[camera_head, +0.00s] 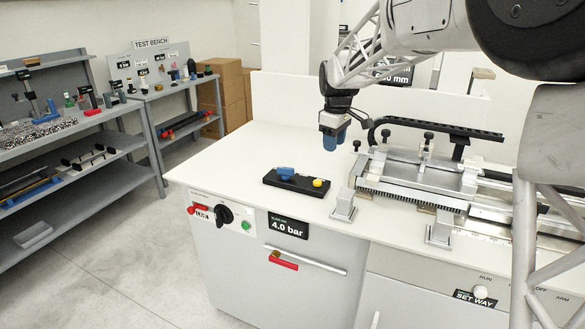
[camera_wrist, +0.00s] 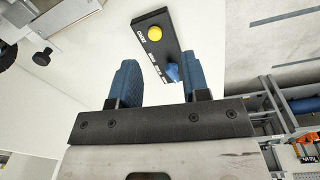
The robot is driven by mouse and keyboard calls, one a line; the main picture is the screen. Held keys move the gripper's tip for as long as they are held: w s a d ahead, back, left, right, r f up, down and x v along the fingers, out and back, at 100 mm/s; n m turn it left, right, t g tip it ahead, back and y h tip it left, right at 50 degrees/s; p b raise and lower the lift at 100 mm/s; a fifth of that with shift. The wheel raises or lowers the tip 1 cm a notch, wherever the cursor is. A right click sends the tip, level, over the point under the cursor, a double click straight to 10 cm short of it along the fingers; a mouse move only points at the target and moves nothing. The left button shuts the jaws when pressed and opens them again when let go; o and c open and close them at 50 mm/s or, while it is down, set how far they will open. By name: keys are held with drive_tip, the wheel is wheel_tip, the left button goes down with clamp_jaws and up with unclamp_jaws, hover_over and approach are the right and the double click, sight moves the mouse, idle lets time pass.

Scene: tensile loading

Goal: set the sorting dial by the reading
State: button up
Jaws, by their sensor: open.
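A black box (camera_head: 297,183) lies on the white bench top. It carries a blue pointer knob (camera_head: 285,173) and a yellow button (camera_head: 318,183). In the wrist view the black box (camera_wrist: 152,35) shows small white labels, too small to read surely, and the blue knob (camera_wrist: 172,72). A display ending in "mm" (camera_head: 397,78) stands at the back, its figures partly hidden by my arm. My gripper (camera_head: 333,140) hangs above the bench, behind and to the right of the box. Its blue fingers are apart with nothing between them (camera_wrist: 160,85).
A metal test rig (camera_head: 420,180) with a black rail fills the right of the bench. The front panel has a black rotary switch (camera_head: 223,216), a "4.0 bar" display (camera_head: 288,226) and a "SET WAY" label (camera_head: 475,298) by a white knob. The bench left of the box is clear.

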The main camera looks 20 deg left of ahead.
sight(286, 168)
drive_tip(key=w+a+f+n, duration=0.1)
drive_tip(key=a+f, duration=0.1)
drive_tip(key=a, duration=0.3)
drive_tip(key=w+a+f+n, duration=0.1)
drive_tip(key=a+f, duration=0.2)
drive_tip(key=a, duration=0.3)
drive_tip(key=w+a+f+n, duration=0.1)
drive_tip(key=a+f+n, duration=0.1)
drive_tip(key=a, duration=0.4)
drive_tip(key=shift+w+a+f+g, duration=0.15)
drive_tip(key=shift+w+a+g, duration=0.05)
drive_tip(key=shift+w+g, duration=0.1)
drive_tip(key=shift+f, duration=0.2)
drive_tip(key=shift+f, duration=3.75)
clamp_jaws()
